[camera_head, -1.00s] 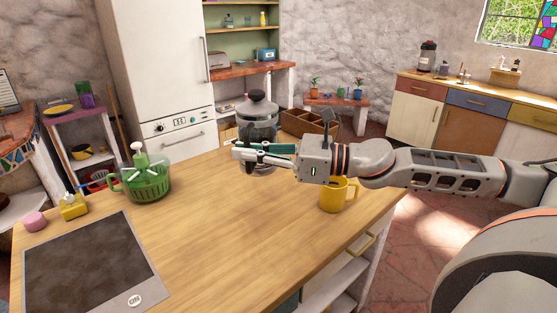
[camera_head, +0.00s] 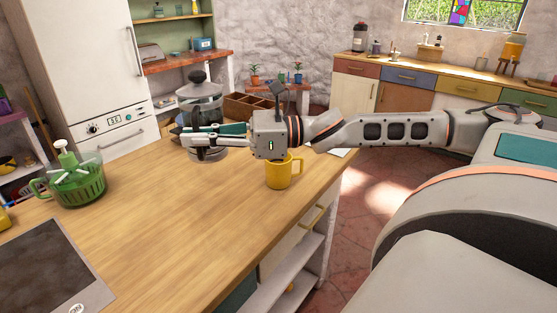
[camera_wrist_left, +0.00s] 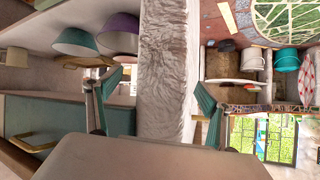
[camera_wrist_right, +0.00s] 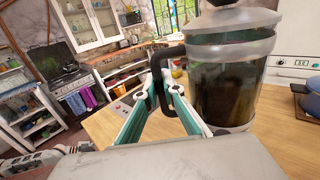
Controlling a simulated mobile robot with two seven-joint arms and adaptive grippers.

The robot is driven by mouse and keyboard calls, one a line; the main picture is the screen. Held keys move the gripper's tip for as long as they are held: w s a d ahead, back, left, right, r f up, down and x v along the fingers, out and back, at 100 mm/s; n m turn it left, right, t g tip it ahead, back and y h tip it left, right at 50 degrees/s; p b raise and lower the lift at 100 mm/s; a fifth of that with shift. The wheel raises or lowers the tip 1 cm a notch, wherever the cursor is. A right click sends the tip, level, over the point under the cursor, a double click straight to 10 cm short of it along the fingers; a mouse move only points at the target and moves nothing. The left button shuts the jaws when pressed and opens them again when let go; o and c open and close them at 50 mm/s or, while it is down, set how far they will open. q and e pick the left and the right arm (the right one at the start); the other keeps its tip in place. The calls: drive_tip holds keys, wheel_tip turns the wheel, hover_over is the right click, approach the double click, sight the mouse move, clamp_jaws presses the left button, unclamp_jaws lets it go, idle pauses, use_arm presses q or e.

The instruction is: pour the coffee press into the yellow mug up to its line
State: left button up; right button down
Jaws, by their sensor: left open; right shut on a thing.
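The coffee press (camera_head: 204,108) is a clear glass jug with a black knob, dark liquid inside and a black handle (camera_wrist_right: 160,85). My right gripper (camera_head: 188,140) is shut on that handle, and the press (camera_wrist_right: 225,85) fills the right of the right wrist view. The press is upright at the counter's far side; I cannot tell whether its base touches the wood. The yellow mug (camera_head: 279,175) stands upright on the counter, right of the press and partly behind my right gripper. Its inside and line are hidden. My left gripper (camera_wrist_left: 154,88) is open and empty.
A green citrus-press-like jug (camera_head: 75,180) and a dark hob plate (camera_head: 45,265) are on the left of the wooden counter (camera_head: 180,235). A wooden crate (camera_head: 240,106) is behind the press. The counter's middle is clear; its right edge is near the mug.

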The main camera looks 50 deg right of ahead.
use_arm(q)
drive_tip(key=shift+f, duration=0.15)
use_arm(e)
drive_tip(key=shift+s+d, duration=0.15)
drive_tip(key=shift+d, duration=0.05)
use_arm(q)
wheel_tip(320, 180, down, 10)
drive_tip(key=b, duration=1.2)
drive_tip(key=shift+a+f+g+b, duration=0.15)
drive_tip(key=shift+g+b, duration=0.2)
drive_tip(key=shift+g, duration=0.05)
use_arm(e)
drive_tip(key=s+d+f, duration=0.1)
drive_tip(key=s+d, duration=0.2)
drive_tip(key=d, duration=0.4)
drive_tip(key=s+d+f+t, duration=0.1)
drive_tip(key=s+d, duration=0.3)
drive_tip(key=d, duration=0.4)
drive_tip(key=shift+d+f+m+h, duration=0.2)
drive_tip(key=shift+f+m+h, duration=0.1)
drive_tip(key=shift+f+h, duration=0.1)
use_arm(q)
drive_tip(key=shift+s, duration=0.1)
use_arm(e)
drive_tip(key=shift+r, duration=0.15)
